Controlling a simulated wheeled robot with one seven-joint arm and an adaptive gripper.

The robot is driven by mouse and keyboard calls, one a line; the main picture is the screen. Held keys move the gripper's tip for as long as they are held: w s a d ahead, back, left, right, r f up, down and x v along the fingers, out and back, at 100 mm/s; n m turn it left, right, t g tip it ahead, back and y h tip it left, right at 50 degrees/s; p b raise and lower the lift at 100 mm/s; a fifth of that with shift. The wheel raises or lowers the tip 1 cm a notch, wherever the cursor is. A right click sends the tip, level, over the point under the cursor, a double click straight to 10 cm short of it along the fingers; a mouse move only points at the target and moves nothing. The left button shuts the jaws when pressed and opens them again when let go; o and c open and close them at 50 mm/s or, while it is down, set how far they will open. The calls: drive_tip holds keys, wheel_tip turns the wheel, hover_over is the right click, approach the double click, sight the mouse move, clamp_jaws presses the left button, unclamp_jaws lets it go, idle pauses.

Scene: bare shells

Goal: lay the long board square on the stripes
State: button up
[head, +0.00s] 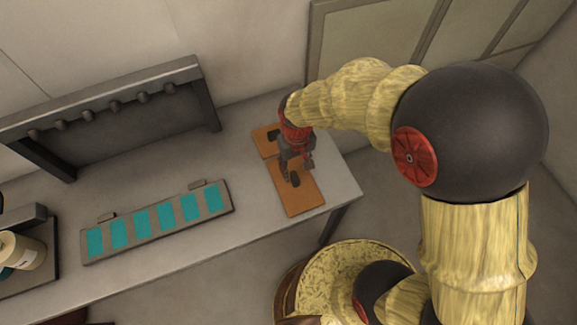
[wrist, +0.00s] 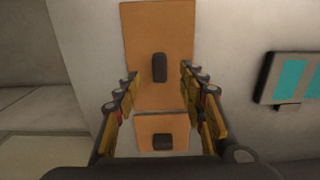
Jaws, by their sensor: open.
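The long board (head: 300,200) is orange-brown and lies flat near the right end of the table, with a dark block-shaped handle. It also shows in the wrist view (wrist: 140,35), its handle (wrist: 160,67) near the middle. The stripes (head: 140,226) are several teal bars on a grey panel left of the boards; part of it shows at the right in the wrist view (wrist: 290,78). My gripper (head: 294,172) is over the long board, open and empty. In the wrist view its fingertips (wrist: 160,76) stand either side of the handle, apart from it.
A shorter orange-brown board (wrist: 145,130) with its own dark handle lies at the long board's end, towards the wall. A dark rack (head: 140,115) stands at the back of the table (head: 250,220). A cream container (head: 22,250) is at the far left. Table between panel and boards is bare.

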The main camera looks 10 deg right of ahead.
sight(295, 176)
drive_tip(key=shift+w+f, duration=0.15)
drive_tip(key=shift+f, duration=0.85)
drive_tip(key=f, duration=0.2)
drive_tip(key=f+b, duration=0.1)
drive_tip(key=f, duration=0.2)
drive_tip(key=shift+w+f, duration=0.25)
drive_tip(key=shift+f, duration=0.05)
drive_tip(key=shift+c, duration=1.3)
drive_tip(key=c, duration=0.7)
clamp_jaws()
